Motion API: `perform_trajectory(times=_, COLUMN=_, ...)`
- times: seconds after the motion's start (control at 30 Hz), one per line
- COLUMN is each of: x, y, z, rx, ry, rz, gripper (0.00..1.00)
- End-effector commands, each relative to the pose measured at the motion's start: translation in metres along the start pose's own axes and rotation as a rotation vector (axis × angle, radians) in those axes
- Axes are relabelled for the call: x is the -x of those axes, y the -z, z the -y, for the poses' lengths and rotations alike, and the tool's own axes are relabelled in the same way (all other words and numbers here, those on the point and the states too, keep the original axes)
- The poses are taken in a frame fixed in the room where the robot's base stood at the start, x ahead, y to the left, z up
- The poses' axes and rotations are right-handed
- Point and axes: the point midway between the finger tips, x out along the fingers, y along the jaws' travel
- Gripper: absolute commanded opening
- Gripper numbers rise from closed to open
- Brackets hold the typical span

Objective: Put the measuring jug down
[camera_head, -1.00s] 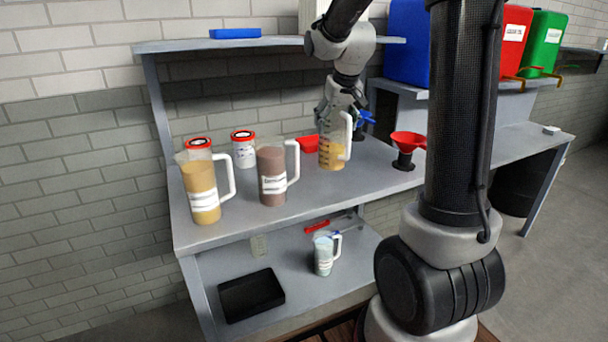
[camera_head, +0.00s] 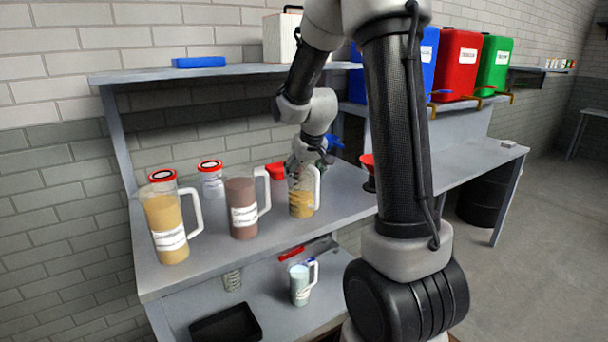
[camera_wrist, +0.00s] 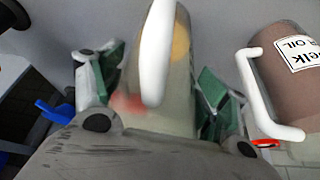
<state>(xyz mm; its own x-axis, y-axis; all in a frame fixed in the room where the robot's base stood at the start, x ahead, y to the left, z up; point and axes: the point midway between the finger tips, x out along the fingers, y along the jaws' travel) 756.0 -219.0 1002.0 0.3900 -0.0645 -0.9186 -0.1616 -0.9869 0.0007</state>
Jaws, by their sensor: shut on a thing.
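The measuring jug (camera_head: 301,204) is a clear jug with a white handle and an orange-yellow content in its lower part. It is upright at the workbench (camera_head: 345,196), right of the brown jug; I cannot tell whether its base touches the top. My gripper (camera_head: 308,165) is above and around its upper part, shut on it. In the wrist view my gripper (camera_wrist: 155,95) has its green-padded fingers on either side of the clear jug body (camera_wrist: 180,75), with the white handle between them. The fingertips' contact is partly hidden in the head view.
A brown jug (camera_head: 241,205) stands close on the left, with a yellow jug (camera_head: 168,230) farther left. Red-lidded jars (camera_head: 211,183) and a red funnel (camera_head: 367,163) are nearby. A small jug (camera_head: 301,284) and black tray (camera_head: 226,326) are on the lower shelf.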

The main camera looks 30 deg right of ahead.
Motion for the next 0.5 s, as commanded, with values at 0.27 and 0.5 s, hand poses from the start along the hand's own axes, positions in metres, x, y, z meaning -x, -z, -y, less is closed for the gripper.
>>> perform_trajectory(times=0.27, x=-0.0024, y=-0.0012, z=0.0000, rx=0.000, ry=0.000, rz=0.001, gripper=0.77)
perform_trajectory(times=0.5, x=-0.0020, y=-0.0010, z=0.0000, rx=0.000, ry=0.000, rz=0.001, gripper=0.96)
